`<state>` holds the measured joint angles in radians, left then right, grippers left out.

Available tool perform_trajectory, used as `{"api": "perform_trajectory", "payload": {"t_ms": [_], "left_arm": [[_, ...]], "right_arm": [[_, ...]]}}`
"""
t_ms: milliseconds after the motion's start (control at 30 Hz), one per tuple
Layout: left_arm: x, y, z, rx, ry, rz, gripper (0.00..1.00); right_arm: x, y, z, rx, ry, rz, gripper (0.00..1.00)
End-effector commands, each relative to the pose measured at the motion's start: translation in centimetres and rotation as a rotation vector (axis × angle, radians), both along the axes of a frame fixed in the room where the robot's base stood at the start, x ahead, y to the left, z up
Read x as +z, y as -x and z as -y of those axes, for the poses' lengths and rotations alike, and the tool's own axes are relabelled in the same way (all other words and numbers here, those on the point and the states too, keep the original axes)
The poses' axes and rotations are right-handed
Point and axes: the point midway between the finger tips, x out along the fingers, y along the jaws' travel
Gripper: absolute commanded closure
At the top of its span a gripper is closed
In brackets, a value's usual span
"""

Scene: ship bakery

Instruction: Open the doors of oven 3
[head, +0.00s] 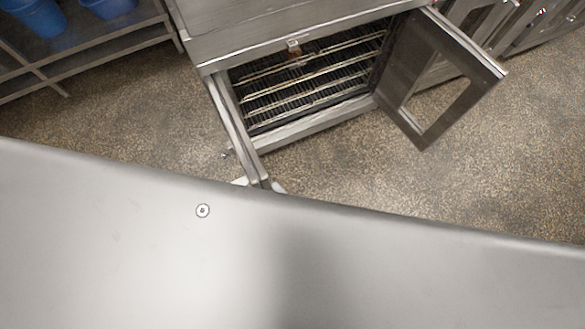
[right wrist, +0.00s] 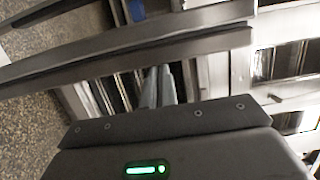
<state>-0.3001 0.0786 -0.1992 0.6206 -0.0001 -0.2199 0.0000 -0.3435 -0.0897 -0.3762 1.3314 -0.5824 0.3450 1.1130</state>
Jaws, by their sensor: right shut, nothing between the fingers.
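An oven (head: 310,20) stands with its front open in the head view, wire racks (head: 315,80) showing inside. No number is readable on it. Its right door (head: 405,62), with a window, stands swung out to the right. Its left door (head: 232,125) stands swung out too, seen nearly edge-on. Pale bits of my right gripper (head: 258,185) show on both sides of that door's near end; the rest is hidden. In the right wrist view my right gripper (right wrist: 158,88) is shut and empty, close to a long metal door edge (right wrist: 130,42). My left gripper is not in view.
More steel oven fronts (head: 470,20) stand at the upper right. A metal shelf (head: 95,60) with blue bins (head: 35,15) is at the upper left. The speckled floor (head: 130,120) is clear on both sides of the open doors.

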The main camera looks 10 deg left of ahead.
Motion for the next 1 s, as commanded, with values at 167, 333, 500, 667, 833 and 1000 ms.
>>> {"api": "perform_trajectory", "payload": {"t_ms": [167, 333, 500, 667, 833, 1000], "left_arm": [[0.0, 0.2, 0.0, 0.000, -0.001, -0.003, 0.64], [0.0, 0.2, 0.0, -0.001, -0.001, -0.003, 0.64], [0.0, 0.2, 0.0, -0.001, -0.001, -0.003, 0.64], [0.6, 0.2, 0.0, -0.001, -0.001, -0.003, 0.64], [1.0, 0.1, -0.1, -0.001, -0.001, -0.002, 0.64], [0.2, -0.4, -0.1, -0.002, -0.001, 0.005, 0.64]], "right_arm": [[0.0, 0.3, -0.2, -0.012, -0.001, -0.001, 1.00], [-0.1, 0.3, -0.2, -0.011, -0.001, -0.001, 1.00], [0.0, 0.3, -0.2, -0.010, 0.000, -0.001, 1.00], [0.1, -0.4, 0.9, -0.011, 0.003, 0.002, 1.00], [-0.2, -1.0, 3.7, -0.011, 0.003, -0.001, 1.00], [-0.3, 1.7, 6.8, -0.011, 0.002, -0.001, 1.00]]}}
